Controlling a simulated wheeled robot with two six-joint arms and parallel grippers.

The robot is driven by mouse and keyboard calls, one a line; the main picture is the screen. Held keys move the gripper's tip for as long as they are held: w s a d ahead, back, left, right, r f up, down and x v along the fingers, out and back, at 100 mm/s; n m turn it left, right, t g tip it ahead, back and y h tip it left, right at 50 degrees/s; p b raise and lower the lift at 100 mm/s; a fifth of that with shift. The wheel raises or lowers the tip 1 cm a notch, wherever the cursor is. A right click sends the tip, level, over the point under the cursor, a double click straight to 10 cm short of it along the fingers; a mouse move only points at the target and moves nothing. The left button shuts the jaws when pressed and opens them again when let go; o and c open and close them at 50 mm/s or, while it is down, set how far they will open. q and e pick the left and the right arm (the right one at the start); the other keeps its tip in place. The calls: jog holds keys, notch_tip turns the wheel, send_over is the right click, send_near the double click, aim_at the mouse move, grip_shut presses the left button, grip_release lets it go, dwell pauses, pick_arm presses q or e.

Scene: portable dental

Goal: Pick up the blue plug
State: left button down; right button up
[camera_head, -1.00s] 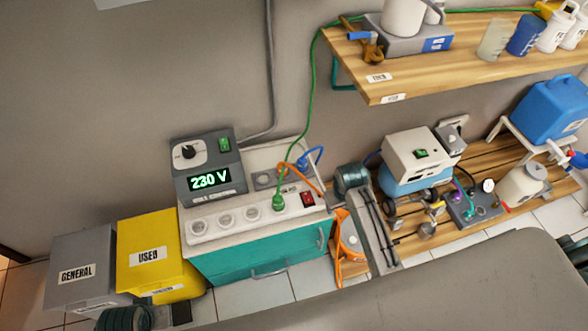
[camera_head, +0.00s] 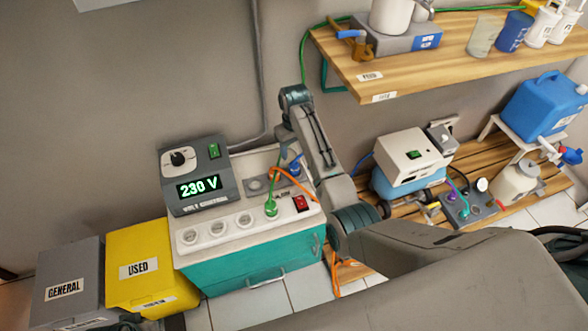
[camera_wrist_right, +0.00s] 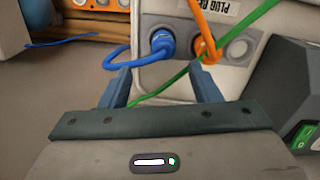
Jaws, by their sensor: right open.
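My right gripper (camera_wrist_right: 161,87) is open and empty. Its two fingers point at the panel, one on each side of the plug's line, and the plug shows beyond the fingertips. In the head view my right gripper (camera_head: 287,146) is small and partly hidden. My left gripper is not visible.
An orange cord (camera_wrist_right: 203,35) is beside the blue plug, and a green cord (camera_wrist_right: 232,40) crosses diagonally. The green plug (camera_head: 271,208) stands on the cabinet top (camera_head: 190,236). The 230 V unit (camera_head: 197,172) is to its left. A wooden shelf (camera_head: 350,80) overhangs at right.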

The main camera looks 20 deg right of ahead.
aim_at(294, 163)
notch_tip(294, 163, down, 2)
jog(key=shift+f, duration=0.2)
jog(key=f, duration=0.3)
jog(key=f+b, duration=0.1)
jog(key=f, duration=0.1)
jog(key=shift+s+a, duration=0.2)
jog(key=shift+s, duration=0.05)
jog(key=shift+f, duration=0.3)
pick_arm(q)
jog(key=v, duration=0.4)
pick_arm(e)
jog(key=c, duration=1.1)
